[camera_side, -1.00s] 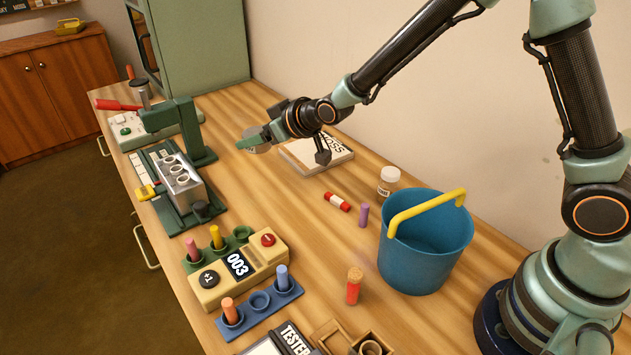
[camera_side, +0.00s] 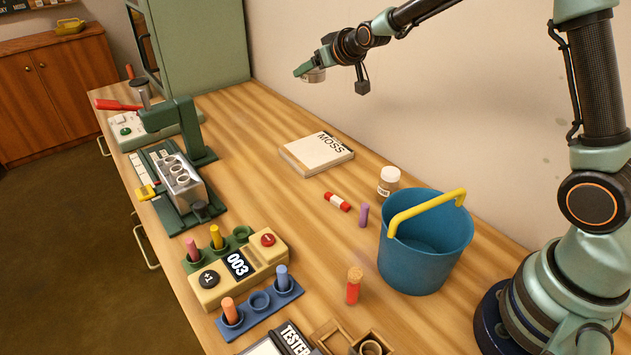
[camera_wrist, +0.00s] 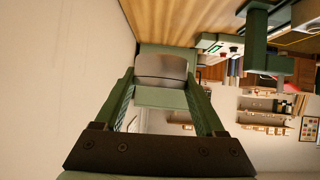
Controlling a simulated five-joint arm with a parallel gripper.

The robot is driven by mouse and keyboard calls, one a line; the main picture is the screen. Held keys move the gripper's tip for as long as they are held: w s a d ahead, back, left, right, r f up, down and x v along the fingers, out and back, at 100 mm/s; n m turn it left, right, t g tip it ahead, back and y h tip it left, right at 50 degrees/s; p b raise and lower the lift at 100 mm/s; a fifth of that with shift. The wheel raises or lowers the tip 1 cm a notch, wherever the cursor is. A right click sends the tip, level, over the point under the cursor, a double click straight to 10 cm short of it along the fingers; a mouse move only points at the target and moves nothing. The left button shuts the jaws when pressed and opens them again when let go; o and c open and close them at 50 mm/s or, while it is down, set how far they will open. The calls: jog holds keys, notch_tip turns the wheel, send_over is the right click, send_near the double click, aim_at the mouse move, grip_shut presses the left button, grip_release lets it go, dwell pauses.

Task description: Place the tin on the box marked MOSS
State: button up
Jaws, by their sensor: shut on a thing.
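The box marked MOSS (camera_side: 308,157) is a flat, pale box lying on the wooden table, left of the bucket in the side view. Its top is bare and the lettering is readable. My gripper (camera_side: 303,71) is raised well above the table, over the back edge beyond the box in the picture. It is shut on the tin (camera_side: 317,77), a small grey, round tin partly hidden by the green fingers. In the wrist view the tin (camera_wrist: 160,67) sits between the two fingertips of my gripper (camera_wrist: 160,88).
A blue bucket (camera_side: 400,270) with a yellow handle stands right of the box. A green press (camera_side: 184,130) is on the left.

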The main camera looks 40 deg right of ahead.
jog(key=shift+d+f, duration=0.25)
jog(key=shift+d, duration=0.2)
notch_tip(320, 180, down, 19)
jog(key=shift+f, duration=0.2)
jog(key=o, duration=1.4)
jog(key=shift+f, duration=0.15)
